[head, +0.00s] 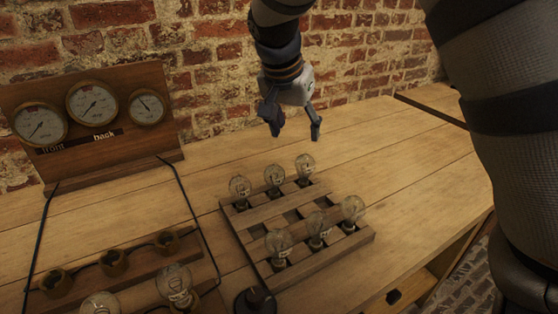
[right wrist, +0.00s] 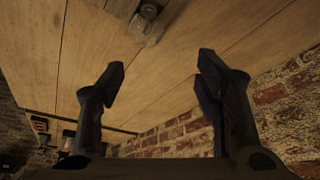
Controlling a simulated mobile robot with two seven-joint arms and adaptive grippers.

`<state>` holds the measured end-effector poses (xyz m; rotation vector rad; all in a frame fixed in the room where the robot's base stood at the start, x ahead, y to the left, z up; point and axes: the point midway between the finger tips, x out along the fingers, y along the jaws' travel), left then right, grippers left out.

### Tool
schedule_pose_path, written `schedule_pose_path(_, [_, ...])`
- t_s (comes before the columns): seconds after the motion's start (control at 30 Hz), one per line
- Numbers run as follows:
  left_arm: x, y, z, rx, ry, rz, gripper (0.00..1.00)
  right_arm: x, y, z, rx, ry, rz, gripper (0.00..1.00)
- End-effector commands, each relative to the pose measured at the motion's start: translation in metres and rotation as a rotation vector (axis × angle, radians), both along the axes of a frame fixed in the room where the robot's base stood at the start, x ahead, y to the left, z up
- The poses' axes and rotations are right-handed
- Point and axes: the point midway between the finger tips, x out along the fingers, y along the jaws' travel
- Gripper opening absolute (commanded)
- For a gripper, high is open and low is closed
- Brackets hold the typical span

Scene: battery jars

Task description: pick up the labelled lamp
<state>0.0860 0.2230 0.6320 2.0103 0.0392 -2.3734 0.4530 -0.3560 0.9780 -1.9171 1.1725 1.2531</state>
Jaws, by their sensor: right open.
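A slatted wooden rack (head: 362,238) on the bench holds clear glass lamps in two rows. The back row has a left lamp (head: 240,188), a middle lamp (head: 274,176) and a right lamp (head: 305,166). The front row has a left lamp (head: 279,243), a middle lamp (head: 317,226) and a right lamp (head: 352,209). Small pale marks show inside the glass; I cannot read which is labelled. My right gripper (head: 294,134) is open and empty, above and behind the back row. In the right wrist view its fingers (right wrist: 162,72) are apart, with one lamp (right wrist: 145,20) beyond them.
A gauge board (head: 120,154) with three dials and the words "front" and "back" stands back left. Two more lamps (head: 175,284) (head: 100,304) and a socket block (head: 140,262) are front left. A brick wall (head: 210,60) closes the back. Bench right of the rack is clear.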

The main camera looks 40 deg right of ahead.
Motion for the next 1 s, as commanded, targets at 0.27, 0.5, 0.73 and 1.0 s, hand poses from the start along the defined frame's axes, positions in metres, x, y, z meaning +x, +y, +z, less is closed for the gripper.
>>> schedule_pose_path(0.27, [-0.011, 0.0, -0.007, 0.0, 0.037, 0.0, 0.0, 0.009, -0.02, -0.055, 0.001, 0.008, -0.002, 0.58])
schedule_pose_path(0.5, [-0.012, 0.0, -0.009, 0.0, 0.042, 0.0, 0.0, 0.009, -0.032, -0.09, 0.002, 0.008, -0.001, 0.58])
schedule_pose_path(0.73, [-0.015, 0.0, -0.012, 0.0, 0.053, 0.0, 0.0, 0.014, -0.04, -0.112, 0.001, 0.002, 0.0, 0.58])
schedule_pose_path(1.0, [-0.015, 0.0, -0.012, 0.0, 0.051, 0.0, 0.0, 0.014, -0.04, -0.11, 0.001, 0.0, 0.0, 0.33])
